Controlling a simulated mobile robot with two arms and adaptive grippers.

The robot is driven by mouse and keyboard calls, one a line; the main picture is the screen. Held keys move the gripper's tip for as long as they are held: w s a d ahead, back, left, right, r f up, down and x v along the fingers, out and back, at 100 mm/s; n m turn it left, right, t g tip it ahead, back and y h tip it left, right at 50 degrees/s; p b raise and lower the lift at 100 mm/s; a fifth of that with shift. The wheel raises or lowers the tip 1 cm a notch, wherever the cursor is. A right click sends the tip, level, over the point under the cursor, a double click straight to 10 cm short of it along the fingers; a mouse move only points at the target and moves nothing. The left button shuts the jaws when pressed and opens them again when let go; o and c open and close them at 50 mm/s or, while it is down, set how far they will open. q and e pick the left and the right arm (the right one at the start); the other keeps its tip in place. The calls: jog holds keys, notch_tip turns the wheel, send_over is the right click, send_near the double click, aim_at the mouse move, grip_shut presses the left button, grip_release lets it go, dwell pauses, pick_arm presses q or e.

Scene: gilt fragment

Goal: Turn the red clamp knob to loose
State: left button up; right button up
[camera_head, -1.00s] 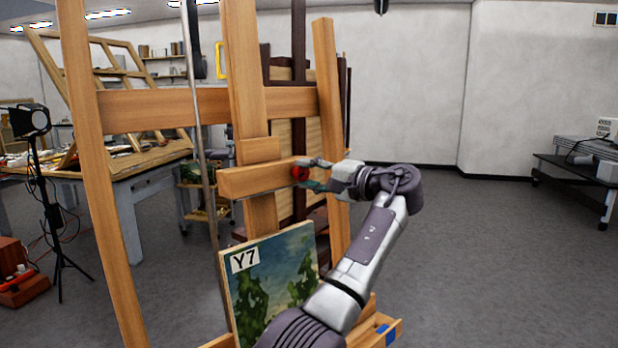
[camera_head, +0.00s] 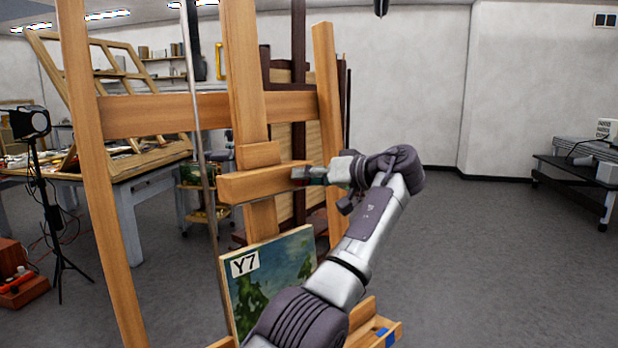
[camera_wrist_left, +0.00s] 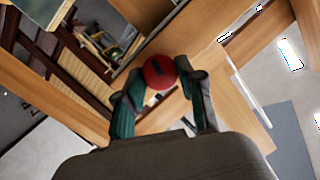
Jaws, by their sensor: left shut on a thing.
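The red clamp knob (camera_wrist_left: 159,71) is round with a dark mark on its face. It sits on the wooden clamp bar (camera_head: 250,184) of the easel. My left gripper (camera_head: 303,174) reaches it at the bar's right end and hides the knob in the head view. In the left wrist view the two green-padded fingers of this gripper (camera_wrist_left: 160,88) stand on either side of the knob, shut on it. The painting (camera_head: 268,275) labelled Y7 stands on the easel below the bar. My right gripper is in neither view.
The wooden easel's left post (camera_head: 100,200) and middle post (camera_head: 246,70) rise close to the arm. A black lamp on a stand (camera_head: 32,130) and a worktable (camera_head: 130,190) are at the left. The floor at the right is open up to a dark table (camera_head: 570,180).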

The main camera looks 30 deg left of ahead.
pick_arm(q)
jog(key=shift+r+n+h, duration=0.2)
jog(key=shift+n+h, duration=0.2)
jog(key=shift+n, duration=1.2)
jog(key=o, duration=1.1)
jog(key=shift+o, duration=0.2)
jog(key=v, duration=1.2)
jog(key=shift+s, duration=0.15)
